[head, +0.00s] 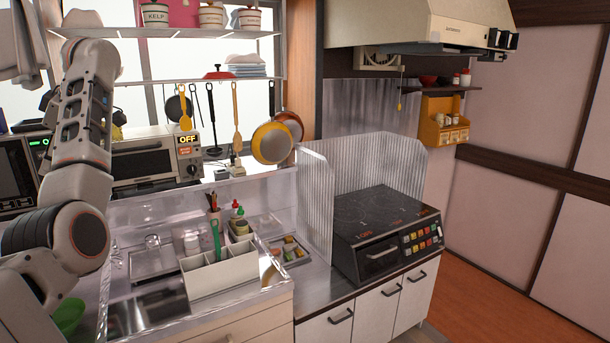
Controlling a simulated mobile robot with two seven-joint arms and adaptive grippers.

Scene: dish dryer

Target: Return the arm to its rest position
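My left arm (80,170) comes in from the lower left and is raised in front of the counter. It bends at a large joint low in the view and runs up to a rounded joint near the upper shelf. My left gripper is mostly hidden behind the arm's upper links; dark parts show beside the arm, but its fingers cannot be made out. I cannot tell whether it is open or holds anything. My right arm and gripper are out of view.
A white divided holder (222,273) stands beside the sink (148,306), with a green bowl (68,316) at lower left. A toaster oven (143,160) and microwave (14,175) stand behind the arm. A shelf (180,32) is close above. The stove (388,222) and floor are to the right.

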